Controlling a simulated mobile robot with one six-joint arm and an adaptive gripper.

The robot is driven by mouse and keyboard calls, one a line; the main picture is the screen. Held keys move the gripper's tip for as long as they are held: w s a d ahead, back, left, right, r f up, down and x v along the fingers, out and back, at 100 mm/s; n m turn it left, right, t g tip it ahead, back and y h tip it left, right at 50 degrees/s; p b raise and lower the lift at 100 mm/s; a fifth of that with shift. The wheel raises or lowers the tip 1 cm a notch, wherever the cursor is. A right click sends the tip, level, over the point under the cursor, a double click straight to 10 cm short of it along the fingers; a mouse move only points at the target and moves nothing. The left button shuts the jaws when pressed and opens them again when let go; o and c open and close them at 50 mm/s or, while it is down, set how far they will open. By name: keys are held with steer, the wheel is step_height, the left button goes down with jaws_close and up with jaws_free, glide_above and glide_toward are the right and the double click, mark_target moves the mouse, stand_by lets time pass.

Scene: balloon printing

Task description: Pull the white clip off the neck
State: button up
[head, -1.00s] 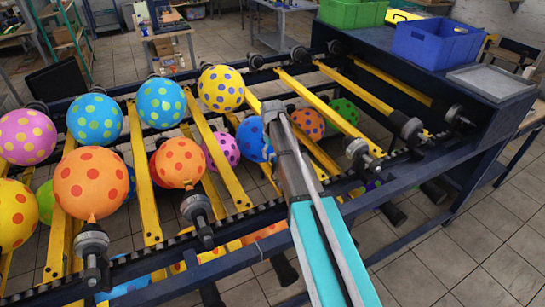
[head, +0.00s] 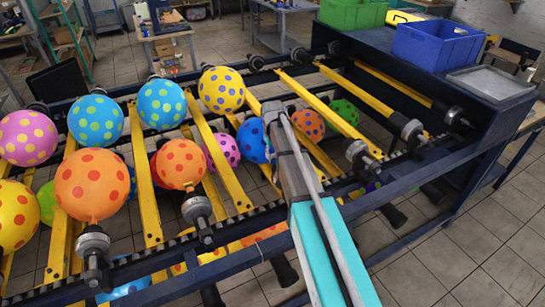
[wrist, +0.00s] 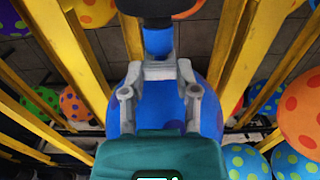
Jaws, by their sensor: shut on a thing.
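A blue balloon with dark spots (head: 254,140) hangs at the rack, partly hidden behind my arm. In the wrist view, the balloon (wrist: 150,110) lies behind my gripper, and its blue neck (wrist: 158,42) runs up to a black nozzle (wrist: 150,8). My gripper (wrist: 159,72) is at the lower end of the neck, its two grey fingers on either side. It is shut on the pale white clip (wrist: 158,68), which spans between the fingertips at the neck. The clip is hard to tell apart from the grey fingertips. The head view hides the clip.
Yellow bars (head: 215,155) and other spotted balloons, such as an orange one (head: 92,185) and a yellow one (head: 221,89), crowd the rack around my arm. Blue (head: 438,44) and green (head: 352,12) crates stand at the back right. Open floor (head: 470,250) lies at the lower right.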

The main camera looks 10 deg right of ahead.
mark_target(273, 154)
steer(key=shift+r+p, duration=4.55)
steer(key=shift+r, duration=0.15)
